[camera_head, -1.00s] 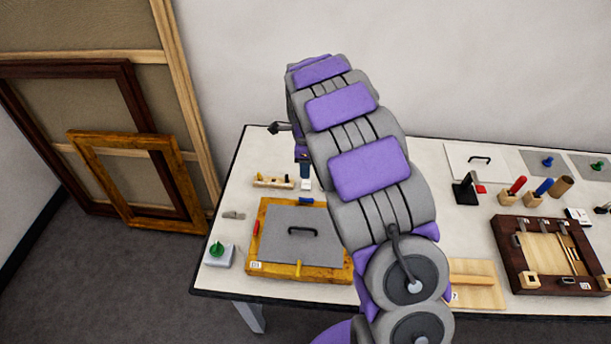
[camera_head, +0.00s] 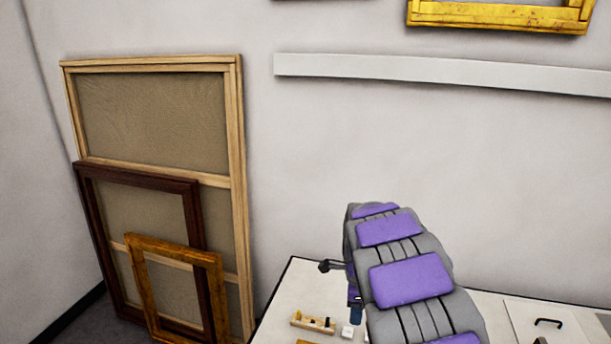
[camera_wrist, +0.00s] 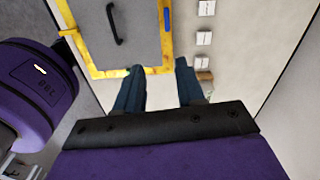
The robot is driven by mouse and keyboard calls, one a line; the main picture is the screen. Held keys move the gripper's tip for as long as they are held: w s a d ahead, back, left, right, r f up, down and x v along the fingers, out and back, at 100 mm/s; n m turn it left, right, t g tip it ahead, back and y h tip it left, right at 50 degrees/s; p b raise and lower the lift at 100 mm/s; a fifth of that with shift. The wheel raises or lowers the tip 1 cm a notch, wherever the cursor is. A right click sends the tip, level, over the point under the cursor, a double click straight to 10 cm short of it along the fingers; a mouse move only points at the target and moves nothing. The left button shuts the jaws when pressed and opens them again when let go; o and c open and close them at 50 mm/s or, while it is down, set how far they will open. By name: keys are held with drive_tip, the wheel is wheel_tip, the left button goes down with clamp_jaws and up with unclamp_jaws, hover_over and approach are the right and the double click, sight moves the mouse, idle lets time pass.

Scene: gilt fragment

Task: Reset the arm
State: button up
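My arm, with purple and grey segments, reaches over the white table (camera_head: 285,322) in the head view. My gripper (camera_wrist: 158,82) shows in the wrist view with its two dark blue fingers spread apart and nothing between them. In the head view only a small blue part of the gripper (camera_head: 356,314) shows beside the arm. It points down above the table. In the wrist view a gilt frame (camera_wrist: 165,45) with a grey handled panel (camera_wrist: 118,40) lies beyond the left finger.
Small white blocks (camera_wrist: 204,38) lie on the table beyond the right finger. A wooden rack (camera_head: 312,322) stands near the table's left end. Several picture frames (camera_head: 240,170) lean on the wall at left. A pale rail (camera_head: 440,70) and a gilt frame (camera_head: 500,14) are on the wall.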

drive_tip(key=s+r+n+g+b, duration=0.1)
drive_tip(key=s+r+n+b, duration=0.1)
drive_tip(key=s+n, duration=0.8)
drive_tip(key=s+r+n+b, duration=0.2)
drive_tip(key=s+n, duration=0.8)
drive_tip(key=s, duration=1.9)
drive_tip(key=shift+s+a+r+g, duration=0.2)
drive_tip(key=shift+s+r+g, duration=0.1)
drive_tip(key=shift+g, duration=0.1)
